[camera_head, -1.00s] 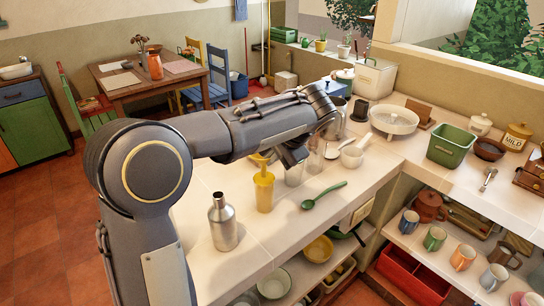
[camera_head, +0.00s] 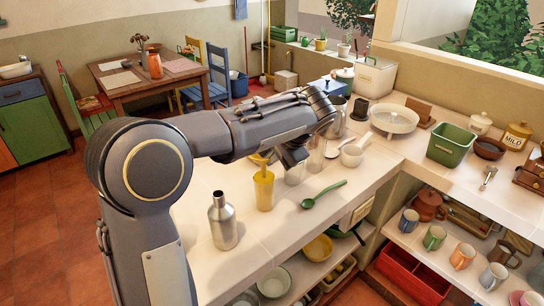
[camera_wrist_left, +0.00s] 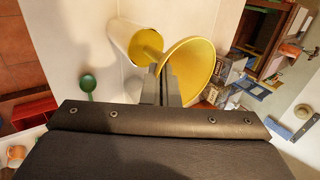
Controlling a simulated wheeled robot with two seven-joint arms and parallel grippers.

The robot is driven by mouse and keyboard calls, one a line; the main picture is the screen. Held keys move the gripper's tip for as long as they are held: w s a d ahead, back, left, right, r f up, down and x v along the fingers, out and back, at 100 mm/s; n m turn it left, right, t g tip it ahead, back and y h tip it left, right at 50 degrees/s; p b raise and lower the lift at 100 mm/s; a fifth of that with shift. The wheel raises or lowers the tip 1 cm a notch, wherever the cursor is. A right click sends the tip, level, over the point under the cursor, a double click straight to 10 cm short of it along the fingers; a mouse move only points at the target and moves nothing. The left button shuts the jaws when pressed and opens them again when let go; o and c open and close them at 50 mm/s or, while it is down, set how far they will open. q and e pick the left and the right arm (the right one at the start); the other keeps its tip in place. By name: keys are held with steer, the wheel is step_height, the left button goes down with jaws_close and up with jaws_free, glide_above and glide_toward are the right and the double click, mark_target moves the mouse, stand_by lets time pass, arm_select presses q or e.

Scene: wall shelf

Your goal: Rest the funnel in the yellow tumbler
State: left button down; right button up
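The yellow tumbler (camera_head: 264,190) stands upright on the counter. It also shows in the left wrist view (camera_wrist_left: 128,40), with its mouth toward the camera. The yellow funnel (camera_wrist_left: 192,68) is beside the tumbler's mouth, its wide cone to the right and its spout toward the mouth. I cannot tell whether the spout tip is inside. In the head view only a small part of the funnel (camera_head: 261,160) shows above the tumbler. My left gripper (camera_wrist_left: 164,72) is shut on the funnel's wall; in the head view (camera_head: 292,158) my arm partly hides it. My right gripper is not in view.
A steel bottle (camera_head: 222,222) stands left of the tumbler, and a green spoon (camera_head: 324,194) lies to its right. Clear glasses (camera_head: 295,174) and a white ladle-like pot (camera_head: 352,155) stand close behind. The counter's front edge is close to the spoon.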

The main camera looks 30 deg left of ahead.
arm_select(q)
steer(key=shift+f+b, duration=1.6)
steer(key=shift+f, duration=1.3)
stand_by(2.1)
steer(key=c, duration=1.7)
jaws_free()
steer(key=shift+o, duration=0.4)
steer(key=shift+s+d, duration=0.1)
steer(key=shift+s, duration=0.05)
steer(key=shift+f, duration=0.1)
steer(key=v, duration=0.8)
steer(key=shift+r, duration=0.3)
